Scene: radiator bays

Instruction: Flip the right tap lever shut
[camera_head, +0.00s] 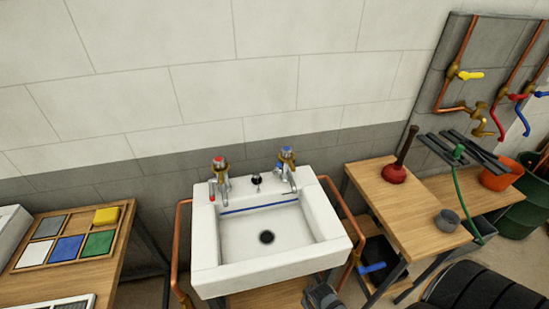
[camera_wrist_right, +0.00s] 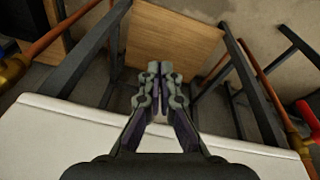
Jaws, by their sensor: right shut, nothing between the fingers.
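The white sink (camera_head: 212,255) has a red-marked tap (camera_head: 220,180) on its left and a blue-marked tap (camera_head: 287,165) on its right. A blue lever (camera_head: 372,267) sits lower, on the copper pipe to the right of the sink. My right gripper (camera_head: 322,290) is at the sink's front edge, apart from both taps and left of the blue lever. In the right wrist view its fingers (camera_wrist_right: 160,70) are together and empty, above a wooden shelf (camera_wrist_right: 175,35). My left gripper is not in view.
A red lever (camera_wrist_right: 302,108) and copper pipe (camera_wrist_right: 262,75) show at the right of the wrist view. A wooden bench (camera_head: 390,210) with a plunger (camera_head: 396,172) and grey cup (camera_head: 447,220) stands right of the sink. A table with coloured tiles (camera_head: 68,248) is at left.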

